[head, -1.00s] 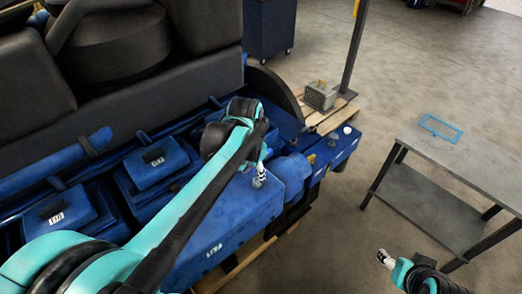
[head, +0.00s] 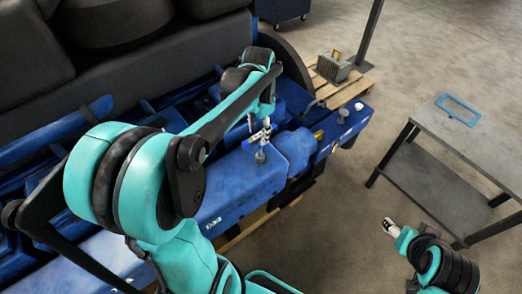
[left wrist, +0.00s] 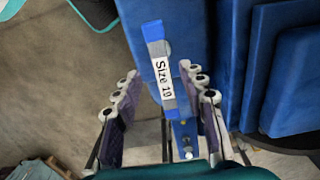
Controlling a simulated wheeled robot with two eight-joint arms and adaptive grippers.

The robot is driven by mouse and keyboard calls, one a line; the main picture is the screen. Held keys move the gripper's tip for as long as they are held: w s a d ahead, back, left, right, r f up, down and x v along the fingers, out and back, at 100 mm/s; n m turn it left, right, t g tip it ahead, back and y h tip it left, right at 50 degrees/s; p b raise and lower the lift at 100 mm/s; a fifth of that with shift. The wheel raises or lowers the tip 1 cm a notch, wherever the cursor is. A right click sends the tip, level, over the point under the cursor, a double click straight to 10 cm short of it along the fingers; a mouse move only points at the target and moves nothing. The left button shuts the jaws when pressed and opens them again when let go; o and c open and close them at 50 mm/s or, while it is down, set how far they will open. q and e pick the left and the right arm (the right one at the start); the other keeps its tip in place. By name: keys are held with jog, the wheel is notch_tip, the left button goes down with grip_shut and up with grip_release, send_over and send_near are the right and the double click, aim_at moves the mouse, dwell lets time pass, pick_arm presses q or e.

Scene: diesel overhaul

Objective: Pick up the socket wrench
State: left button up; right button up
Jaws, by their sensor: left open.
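In the head view the wrench (head: 259,137) is small, above a grey fitting (head: 261,156) on the blue engine block (head: 245,180). My left gripper (head: 258,124) is just over it, partly hidden by its own arm. My right gripper (head: 390,227) hangs at the lower right, away from the engine; its opening is too small to judge.
A grey metal table (head: 465,135) with a blue frame (head: 458,110) on it stands at the right. A wooden pallet (head: 345,90) carries a grey crate (head: 333,67) behind the engine. Open concrete floor (head: 345,165) lies between engine and table.

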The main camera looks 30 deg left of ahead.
pick_arm(q)
send_over(260, 155)
jog(key=w, duration=0.1)
notch_tip(260, 155, down, 7)
jog(key=shift+a+f, duration=0.15)
jog(key=shift+f, duration=0.05)
jog(key=shift+s, duration=0.15)
jog(key=shift+c, duration=1)
grip_shut()
